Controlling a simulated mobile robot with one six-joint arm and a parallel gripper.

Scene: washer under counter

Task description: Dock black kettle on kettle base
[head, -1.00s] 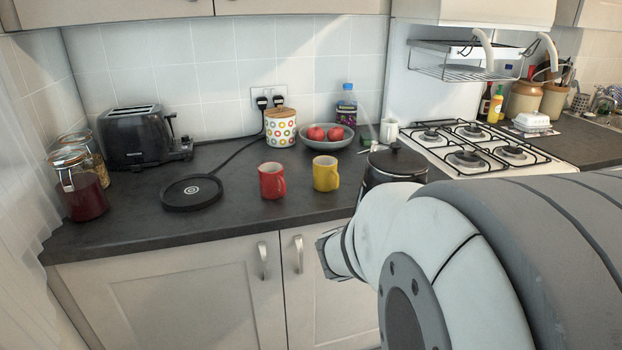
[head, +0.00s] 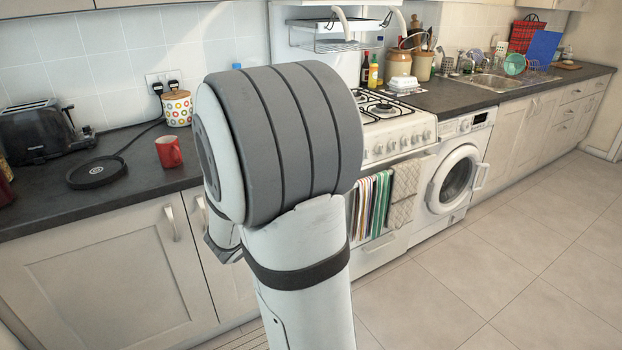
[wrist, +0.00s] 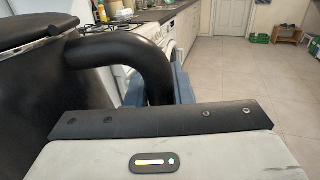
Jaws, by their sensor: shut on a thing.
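The black kettle (wrist: 45,85) fills the left of the wrist view, with its lid at the top and its curved black handle (wrist: 125,48) reaching right. My gripper (wrist: 160,90) is shut on the handle; its blue-grey fingers show only partly behind the wrist plate. In the head view my arm hides the kettle and the fingers. The round black kettle base (head: 97,173) lies on the dark counter at the left, empty, with its cord running back to the wall sockets. Whether the kettle touches a surface cannot be told.
A red mug (head: 168,151) stands right of the base, with a dotted canister (head: 177,108) behind. A black toaster (head: 42,132) stands behind the base at left. The gas stove (head: 385,125) and washer (head: 455,175) are to the right. The floor (head: 490,260) is clear.

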